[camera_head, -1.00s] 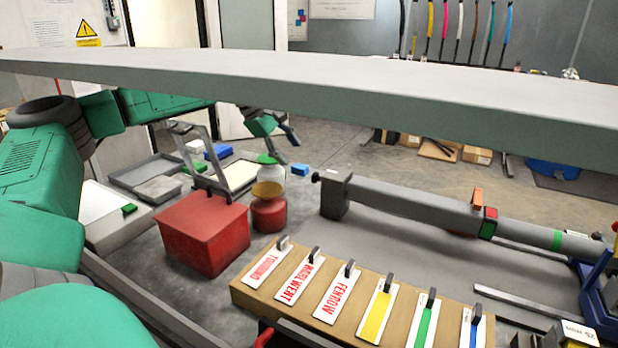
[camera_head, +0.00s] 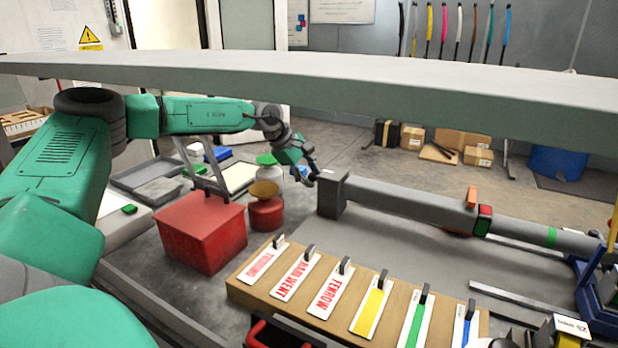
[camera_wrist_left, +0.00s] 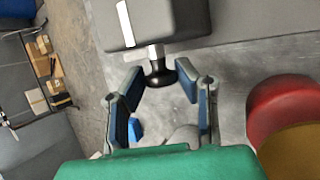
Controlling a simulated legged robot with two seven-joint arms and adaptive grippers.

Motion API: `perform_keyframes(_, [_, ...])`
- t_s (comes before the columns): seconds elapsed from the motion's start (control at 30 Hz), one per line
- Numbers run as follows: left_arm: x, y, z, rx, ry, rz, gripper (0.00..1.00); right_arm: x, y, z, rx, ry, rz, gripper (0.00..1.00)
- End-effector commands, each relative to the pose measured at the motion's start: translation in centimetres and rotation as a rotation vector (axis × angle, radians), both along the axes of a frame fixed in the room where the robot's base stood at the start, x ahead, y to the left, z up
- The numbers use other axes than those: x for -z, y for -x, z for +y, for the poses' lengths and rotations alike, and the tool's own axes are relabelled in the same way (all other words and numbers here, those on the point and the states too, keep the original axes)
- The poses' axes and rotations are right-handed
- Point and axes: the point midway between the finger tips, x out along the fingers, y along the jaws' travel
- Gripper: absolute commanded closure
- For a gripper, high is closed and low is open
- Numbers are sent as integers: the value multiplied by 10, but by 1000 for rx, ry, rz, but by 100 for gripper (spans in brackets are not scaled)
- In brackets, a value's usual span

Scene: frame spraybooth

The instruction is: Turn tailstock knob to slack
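The tailstock is a grey block (camera_head: 332,194) at the left end of a long grey beam, and it fills the top of the left wrist view (camera_wrist_left: 180,22). Its black knob (camera_wrist_left: 160,73) sticks out on a short shaft in the left wrist view. My left gripper (camera_head: 308,172) is at the block's left end and hides the knob in the head view. In the left wrist view its blue-padded fingers (camera_wrist_left: 160,88) are open, one on each side of the knob, with gaps showing. My right gripper is not in view.
A red box (camera_head: 200,232) and a red pot (camera_head: 266,212) stand left of the tailstock. A wooden rack (camera_head: 300,300) of labelled plates lies in front. A long grey slab (camera_head: 350,80) crosses the view above the arm.

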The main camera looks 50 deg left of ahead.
Motion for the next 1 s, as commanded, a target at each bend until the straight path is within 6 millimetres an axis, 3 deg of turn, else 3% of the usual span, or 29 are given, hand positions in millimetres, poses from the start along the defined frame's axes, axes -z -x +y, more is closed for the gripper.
perform_keyframes(0.07, [1,0,1,1,2,0,100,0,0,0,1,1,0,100])
perform_keyframes(0.57, [5,0,9,-4,17,35,100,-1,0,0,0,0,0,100])
perform_keyframes(1.0, [4,-3,11,-6,105,319,100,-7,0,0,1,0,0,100])
